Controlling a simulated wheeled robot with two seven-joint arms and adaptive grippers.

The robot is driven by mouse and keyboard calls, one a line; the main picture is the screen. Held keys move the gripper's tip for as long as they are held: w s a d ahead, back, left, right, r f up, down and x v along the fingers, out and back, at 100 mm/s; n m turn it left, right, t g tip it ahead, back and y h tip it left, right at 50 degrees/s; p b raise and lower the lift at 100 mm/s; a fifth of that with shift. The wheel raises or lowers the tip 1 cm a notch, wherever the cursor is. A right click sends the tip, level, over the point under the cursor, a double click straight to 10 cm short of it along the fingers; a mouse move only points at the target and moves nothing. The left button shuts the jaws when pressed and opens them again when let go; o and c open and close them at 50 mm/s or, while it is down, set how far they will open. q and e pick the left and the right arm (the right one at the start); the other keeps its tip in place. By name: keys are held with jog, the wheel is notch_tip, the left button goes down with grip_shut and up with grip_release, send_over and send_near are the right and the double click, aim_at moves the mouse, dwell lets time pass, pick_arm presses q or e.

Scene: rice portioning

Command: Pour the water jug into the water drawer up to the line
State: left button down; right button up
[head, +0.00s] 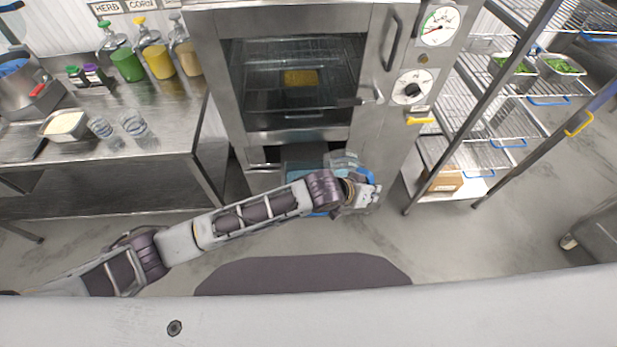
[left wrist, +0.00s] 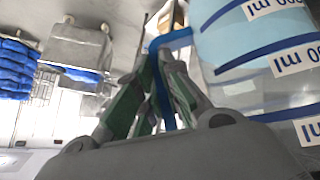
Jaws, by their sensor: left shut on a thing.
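The clear water jug (head: 346,160) with blue trim is at the front of the steamer, low down, partly hidden by my arm. In the left wrist view the jug (left wrist: 235,70) shows bluish water, blue lines and "ml" labels, turned sideways in the picture. My left gripper (head: 366,194) is shut on its blue handle (left wrist: 171,40); the green-padded fingers (left wrist: 163,90) lie on both sides of it. The water drawer (head: 300,155) is below the steamer chamber, beside the jug, with a bluish inside. Its line and water level are hidden or too small to tell. My right gripper is out of view.
The steamer (head: 215,80) holds a yellow block of food on its rack. A steel table (head: 170,165) stands at left with a rice pan (head: 64,125), glasses and bottles. A wire shelf rack (head: 470,120) stands close at right. Open floor lies in front.

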pick_arm(q)
jog(key=shift+s+d+f+m+t+y, duration=0.15)
jog(key=shift+d+f+t+y, duration=0.05)
jog(key=shift+f, duration=0.3)
jog(key=shift+s+d+f+m+t+y, duration=0.1)
jog(key=shift+s+d+f+t+y, duration=0.1)
jog(key=shift+f, duration=0.25)
jog(key=shift+s+d+f+m+t+y, duration=0.15)
jog(key=shift+f+t+y, duration=0.05)
jog(key=shift+f, duration=0.3)
jog(key=shift+s+d+f+m+t+y, duration=0.1)
jog(key=shift+d+f+m+t+y, duration=0.05)
jog(key=shift+f+m+t+y, duration=0.15)
jog(key=shift+s+d+f+m+t+y, duration=0.1)
jog(key=shift+f+t+y, duration=0.1)
jog(key=shift+f+y, duration=0.15)
jog(key=shift+w, duration=0.1)
